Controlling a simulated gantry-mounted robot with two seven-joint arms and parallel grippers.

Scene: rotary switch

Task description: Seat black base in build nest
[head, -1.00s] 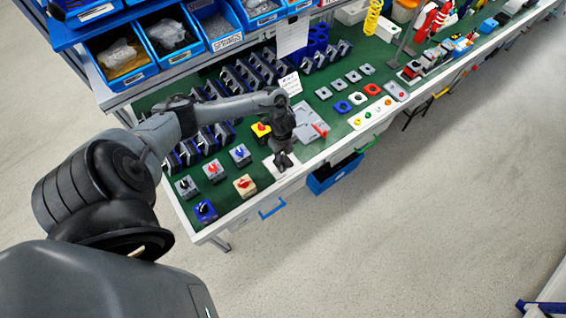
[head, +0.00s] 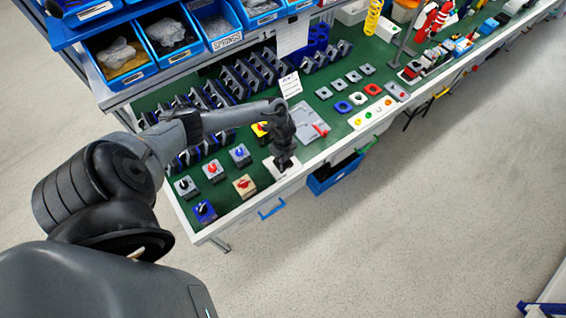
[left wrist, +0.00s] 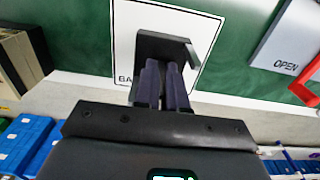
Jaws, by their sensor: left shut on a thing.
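My left gripper (head: 283,163) points down over a white card (head: 271,166) near the bench's front edge. In the left wrist view its two fingers (left wrist: 166,70) are close together and shut on the black base (left wrist: 160,46), a dark angular part with an upright wall. The base is over the white card (left wrist: 207,32), whose lettering is partly hidden; whether it touches the card cannot be told. To the right is a grey fixture (head: 308,120) with a red handle (head: 321,130), marked "OPEN" in the left wrist view (left wrist: 278,45); it looks like the build nest. My right gripper is not visible.
Several finished switches, such as a beige one (head: 245,186), stand left of the card. Racks of dark parts (head: 215,95) line the back. A panel with coloured buttons (head: 371,112) lies farther right. Blue bins (head: 125,65) sit above.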

